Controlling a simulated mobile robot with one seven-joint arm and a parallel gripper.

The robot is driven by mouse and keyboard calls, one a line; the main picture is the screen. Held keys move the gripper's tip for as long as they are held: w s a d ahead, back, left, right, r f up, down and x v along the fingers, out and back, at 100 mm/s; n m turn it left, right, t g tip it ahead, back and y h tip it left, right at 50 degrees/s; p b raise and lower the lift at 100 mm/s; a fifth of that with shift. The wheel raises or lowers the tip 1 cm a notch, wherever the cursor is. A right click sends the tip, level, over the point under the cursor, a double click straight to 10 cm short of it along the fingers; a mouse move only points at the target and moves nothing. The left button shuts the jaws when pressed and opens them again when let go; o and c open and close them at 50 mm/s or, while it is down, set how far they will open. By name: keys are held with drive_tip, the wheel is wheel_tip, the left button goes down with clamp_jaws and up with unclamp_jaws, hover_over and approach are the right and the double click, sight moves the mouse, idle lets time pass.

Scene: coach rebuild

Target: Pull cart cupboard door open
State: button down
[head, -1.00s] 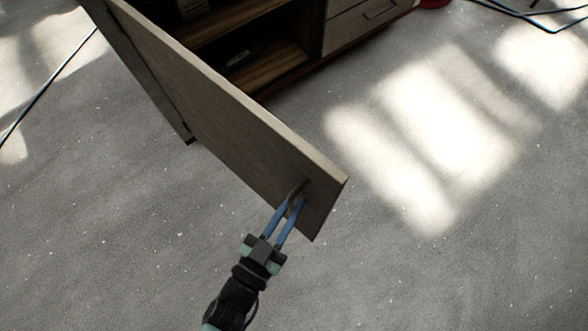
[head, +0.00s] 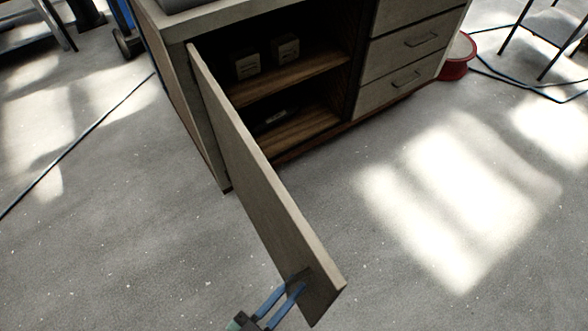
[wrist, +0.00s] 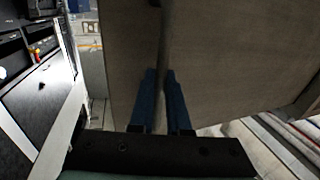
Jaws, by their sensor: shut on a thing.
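The cart cupboard door (head: 262,190), a pale grey-brown panel, stands wide open, swung out from the cart (head: 175,70) on its left-hand edge. My gripper (head: 298,284) is at the door's outer face near its free end, with blue fingers shut on the door handle. In the wrist view the door (wrist: 235,60) fills much of the picture. The upright handle (wrist: 166,45) runs down between the fingertips of my gripper (wrist: 160,75). The handle is mostly hidden in the head view.
The open cupboard shows wooden shelves (head: 290,80) with two small boxes (head: 285,49). Drawers (head: 405,75) are to its right. A red round object (head: 456,62) and dark cables (head: 510,85) lie beyond. The floor around the door is clear.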

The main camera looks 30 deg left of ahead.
idle(0.4)
drive_tip(key=c, duration=0.9)
unclamp_jaws()
drive_tip(key=shift+s, duration=0.2)
drive_tip(key=s, duration=0.4)
drive_tip(key=s+a, duration=0.1)
drive_tip(key=s, duration=0.3)
drive_tip(key=s+a, duration=0.1)
drive_tip(key=s, duration=0.3)
drive_tip(key=shift+s+a, duration=0.25)
